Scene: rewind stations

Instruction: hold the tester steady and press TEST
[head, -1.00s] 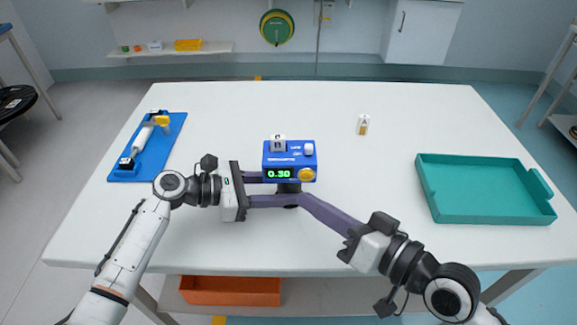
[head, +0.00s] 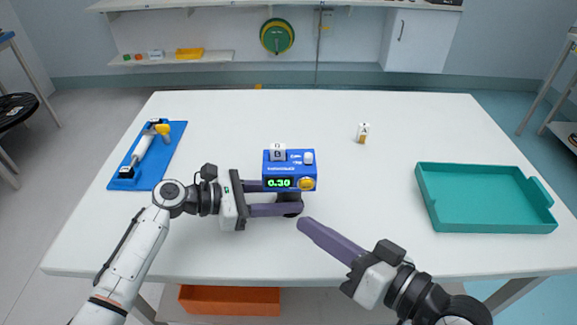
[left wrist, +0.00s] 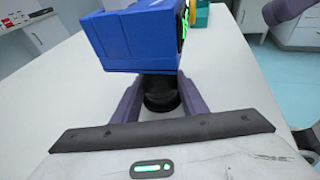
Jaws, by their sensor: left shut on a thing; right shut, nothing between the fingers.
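The blue tester (head: 289,170) stands upright near the middle of the table, its display lit green with 0.30. A yellow round button (head: 307,184) is at its lower right and a white knob at its upper right. A white block marked B (head: 278,153) sits at its top left. My left gripper (head: 296,197) is shut on the tester's dark stem, below the blue body; the left wrist view shows its fingers either side of the black stem (left wrist: 160,92). My right gripper (head: 304,224) is shut and empty, in front of the tester and apart from it.
A small white and brown block marked A (head: 363,132) stands at the back right of the table. An empty-looking teal tray (head: 487,222) lies at the right. A blue mat (head: 171,143) with a white and yellow tool lies at the left. An orange bin (head: 229,300) is below the table.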

